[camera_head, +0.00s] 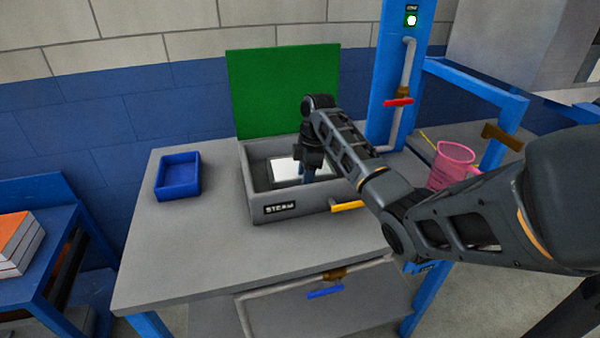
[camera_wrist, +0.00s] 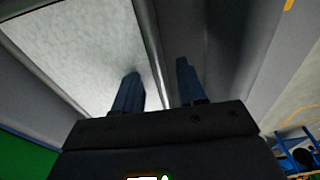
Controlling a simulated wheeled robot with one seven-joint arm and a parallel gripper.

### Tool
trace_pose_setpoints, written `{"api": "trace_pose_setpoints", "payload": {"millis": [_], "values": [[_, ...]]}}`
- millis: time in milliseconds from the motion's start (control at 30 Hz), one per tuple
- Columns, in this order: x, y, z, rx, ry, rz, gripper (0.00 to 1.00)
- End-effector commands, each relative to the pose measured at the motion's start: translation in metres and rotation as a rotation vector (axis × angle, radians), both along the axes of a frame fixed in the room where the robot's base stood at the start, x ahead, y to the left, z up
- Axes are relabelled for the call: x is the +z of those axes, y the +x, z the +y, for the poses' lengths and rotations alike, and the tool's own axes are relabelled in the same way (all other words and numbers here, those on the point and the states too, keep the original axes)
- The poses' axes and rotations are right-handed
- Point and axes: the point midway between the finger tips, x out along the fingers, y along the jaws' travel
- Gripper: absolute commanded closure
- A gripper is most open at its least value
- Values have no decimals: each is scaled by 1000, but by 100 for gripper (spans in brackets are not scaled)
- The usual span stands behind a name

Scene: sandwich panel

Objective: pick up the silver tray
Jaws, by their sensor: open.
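The silver tray (camera_head: 287,170) lies inside the open grey steam box (camera_head: 262,211), which has a green lid raised behind it. In the wrist view the tray (camera_wrist: 75,45) fills the upper left, with a pale rim along its right edge. My gripper (camera_head: 307,176) points down into the box at the tray's right side. In the wrist view my gripper (camera_wrist: 158,80) is open, with one finger over the tray side of the rim and the other over the grey gap to the right. I cannot tell whether the fingers touch the tray.
A blue bin (camera_head: 178,177) stands left of the box on the grey table (camera_head: 160,262). A pink jug (camera_head: 452,165) stands at the right. A blue column (camera_head: 398,60) with a pipe and red valve rises behind. The raised green lid (camera_head: 283,92) borders the back.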

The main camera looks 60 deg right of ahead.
Motion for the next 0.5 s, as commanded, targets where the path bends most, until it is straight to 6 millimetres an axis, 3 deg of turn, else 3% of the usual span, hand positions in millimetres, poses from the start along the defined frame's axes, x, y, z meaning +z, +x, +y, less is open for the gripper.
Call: {"api": "trace_pose_setpoints", "payload": {"millis": [333,500], "values": [[-11,1,1,0,-1,-1,60],[-11,1,1,-1,-1,-1,74]]}}
